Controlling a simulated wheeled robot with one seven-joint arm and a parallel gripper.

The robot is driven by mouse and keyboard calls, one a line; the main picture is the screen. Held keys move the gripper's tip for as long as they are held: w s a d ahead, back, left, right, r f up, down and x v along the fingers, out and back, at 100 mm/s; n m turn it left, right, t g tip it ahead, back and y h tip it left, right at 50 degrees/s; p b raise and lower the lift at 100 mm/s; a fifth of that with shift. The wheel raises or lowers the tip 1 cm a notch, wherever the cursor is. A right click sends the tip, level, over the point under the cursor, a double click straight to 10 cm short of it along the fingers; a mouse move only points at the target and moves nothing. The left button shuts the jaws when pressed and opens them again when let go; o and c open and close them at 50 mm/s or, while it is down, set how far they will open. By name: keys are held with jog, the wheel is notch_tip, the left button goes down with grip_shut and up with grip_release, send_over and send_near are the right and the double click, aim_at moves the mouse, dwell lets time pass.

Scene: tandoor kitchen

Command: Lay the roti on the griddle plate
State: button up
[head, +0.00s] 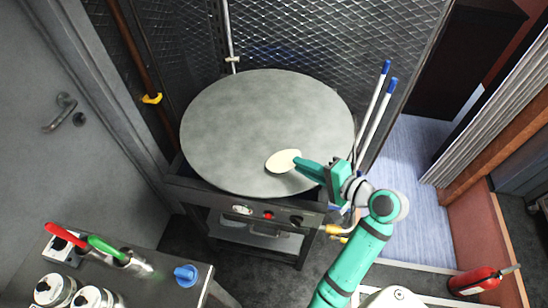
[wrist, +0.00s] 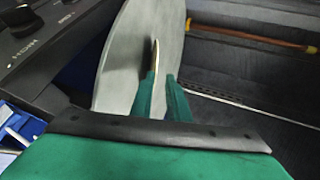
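The roti (head: 283,161) is a pale, flat disc over the front right part of the round grey griddle plate (head: 240,120). My green gripper (head: 302,164) reaches in from the right, with its fingertips at the roti's right edge. In the wrist view the roti (wrist: 155,54) shows nearly edge-on at the fingertips (wrist: 161,80), close to the left finger. A narrow gap shows beside the right finger, so I cannot tell whether both fingers touch the roti. The griddle plate (wrist: 125,60) is behind it. I cannot tell whether the roti touches the plate.
A mesh screen (head: 300,40) stands behind the griddle, and two blue-tipped poles (head: 380,100) stand to its right. A counter (head: 150,290) with red and green handled tools is at the lower left. A red extinguisher (head: 475,280) is at the lower right. Most of the plate is bare.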

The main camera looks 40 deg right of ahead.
jog(key=shift+v, duration=1)
notch_tip(320, 180, up, 7)
jog(key=s, duration=0.2)
jog(key=shift+s+d, duration=0.15)
jog(key=shift+s, duration=0.25)
